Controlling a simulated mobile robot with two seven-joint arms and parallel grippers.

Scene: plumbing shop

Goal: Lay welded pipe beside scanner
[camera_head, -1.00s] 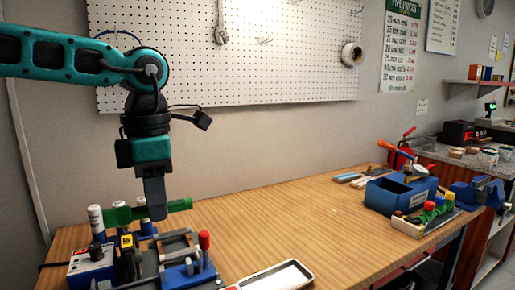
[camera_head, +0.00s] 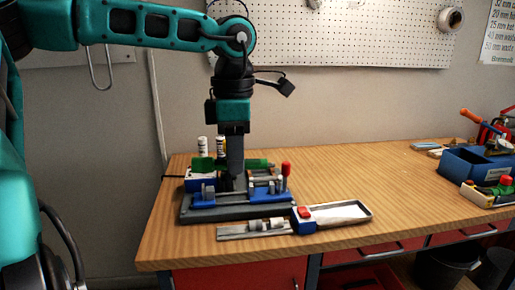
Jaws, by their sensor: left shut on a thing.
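My left gripper (camera_head: 236,177) points down over the back of the bench, shut on a green pipe (camera_head: 257,163). The pipe lies roughly level, crosswise in the jaws, and shows on both sides of them. It is above a blue and grey fixture (camera_head: 225,208); whether it touches the fixture, I cannot tell. A small blue and white device with a red top (camera_head: 303,220), possibly the scanner, stands in front of the fixture, right of my gripper. My right gripper is not in view.
A shallow metal tray (camera_head: 362,208) lies right of the device, and a grey strip with pale fittings (camera_head: 240,232) lies to its left. White bottles (camera_head: 202,146) stand behind the fixture. A blue bin (camera_head: 470,168) is at far right. The middle bench (camera_head: 390,185) is clear.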

